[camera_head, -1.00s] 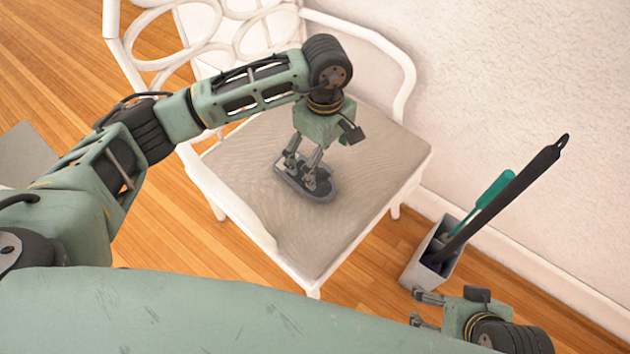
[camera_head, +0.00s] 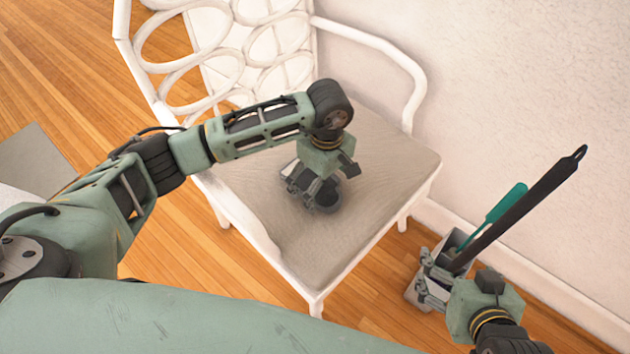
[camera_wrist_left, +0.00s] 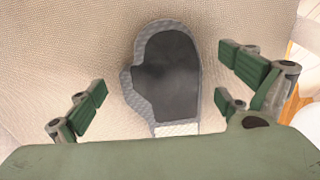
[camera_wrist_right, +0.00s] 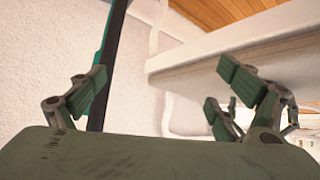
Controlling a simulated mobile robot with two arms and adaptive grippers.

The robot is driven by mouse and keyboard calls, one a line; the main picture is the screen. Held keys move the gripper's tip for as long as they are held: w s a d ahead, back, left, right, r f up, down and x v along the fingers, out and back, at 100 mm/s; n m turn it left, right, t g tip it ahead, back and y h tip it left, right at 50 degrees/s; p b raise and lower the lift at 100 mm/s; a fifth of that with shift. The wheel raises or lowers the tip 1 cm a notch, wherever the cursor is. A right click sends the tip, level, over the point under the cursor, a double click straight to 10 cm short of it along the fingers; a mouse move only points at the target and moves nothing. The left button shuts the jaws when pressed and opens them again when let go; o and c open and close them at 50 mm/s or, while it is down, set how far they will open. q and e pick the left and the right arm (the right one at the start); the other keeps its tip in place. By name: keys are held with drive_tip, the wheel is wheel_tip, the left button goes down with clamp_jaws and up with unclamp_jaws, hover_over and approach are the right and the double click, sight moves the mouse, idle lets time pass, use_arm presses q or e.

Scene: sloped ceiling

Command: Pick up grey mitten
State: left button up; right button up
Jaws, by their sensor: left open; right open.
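The grey mitten (camera_head: 328,194) lies on the seat of the white chair, partly hidden in the head view by my left gripper (camera_head: 310,192). In the left wrist view the mitten (camera_wrist_left: 168,72) shows whole, with a dark palm, a paler quilted edge and a whitish cuff towards me. My left gripper is open above it, with fingers on both sides of the mitten and the mitten between them, apart from the fingers. My right gripper (camera_head: 425,284) is open and empty, in front of the grey holder at the right.
The white chair (camera_head: 268,247) has a grey padded seat, an armrest and a looped back. A grey holder (camera_head: 436,246) with a long black item (camera_head: 527,206) and a teal-handled item (camera_head: 506,203) stands on the wooden floor near the wall. The front of the seat is clear.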

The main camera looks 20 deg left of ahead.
use_arm(q)
drive_tip(key=shift+c, duration=0.4)
drive_tip(key=c, duration=1.2)
drive_tip(key=shift+o, duration=0.2)
drive_tip(key=shift+r, duration=0.15)
